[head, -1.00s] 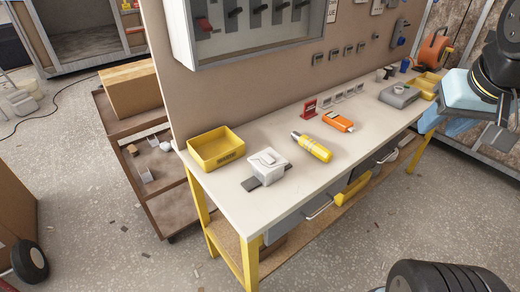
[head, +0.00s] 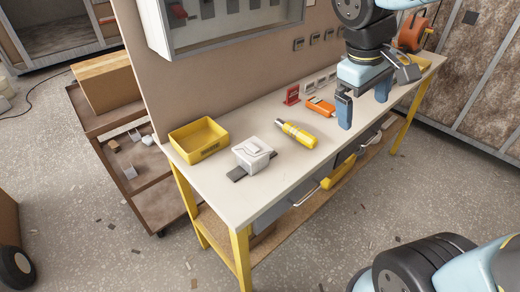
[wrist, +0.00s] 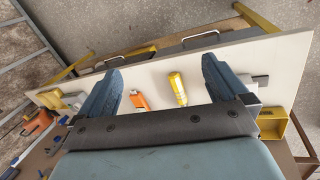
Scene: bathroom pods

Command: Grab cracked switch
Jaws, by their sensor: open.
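A white switch box (head: 252,153) sits on a dark grey strip near the left end of the workbench (head: 215,190); fine lines that may be cracks show on it. In the wrist view it is mostly hidden behind the right finger, with the dark strip (wrist: 260,80) showing beside it. My gripper (head: 363,105) is open and empty above the bench, well to the right of the switch box. In the wrist view its two blue fingers (wrist: 160,75) are spread wide, with bench top between them.
A yellow bin (head: 200,139) stands left of the box. A yellow cylindrical tool (head: 297,134), an orange device (head: 320,106) and a red stand (head: 292,95) lie to its right. A wall cabinet (head: 210,30) hangs above the back. The bench's front strip is clear.

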